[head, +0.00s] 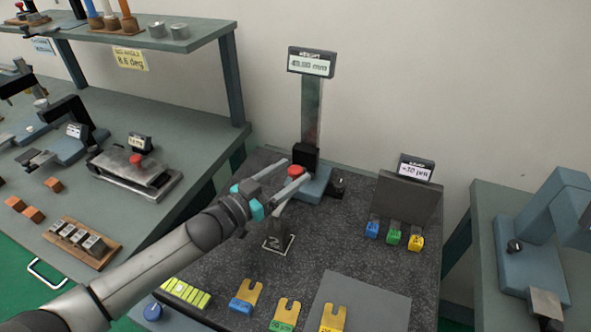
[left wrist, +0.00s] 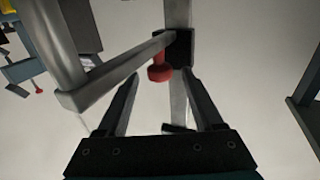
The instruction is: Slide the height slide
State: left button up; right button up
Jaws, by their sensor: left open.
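The height gauge stands on the dark granite table, with an upright steel column (head: 312,112) and a display (head: 311,63) on top. Its black height slide (head: 304,156) sits low on the column, just above the blue base (head: 318,186). A red knob (head: 296,171) is on the slide's near side. My left gripper (head: 297,180) is open, its fingers reaching toward the slide and knob. In the left wrist view the red knob (left wrist: 160,68) and black slide (left wrist: 180,47) appear beyond and between the two open fingers (left wrist: 158,95). Contact cannot be told. My right gripper is not seen.
A second display on a grey block (head: 406,195) stands at the right, with several coloured tags (head: 393,235) before it. Yellow forked gauges (head: 286,312) and a grey mat (head: 360,303) lie at the front. Benches (head: 110,170) stand left and right (head: 570,270).

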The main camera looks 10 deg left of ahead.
pick_arm(q)
jog(key=shift+x, duration=1.2)
grip_shut()
dwell(0.6)
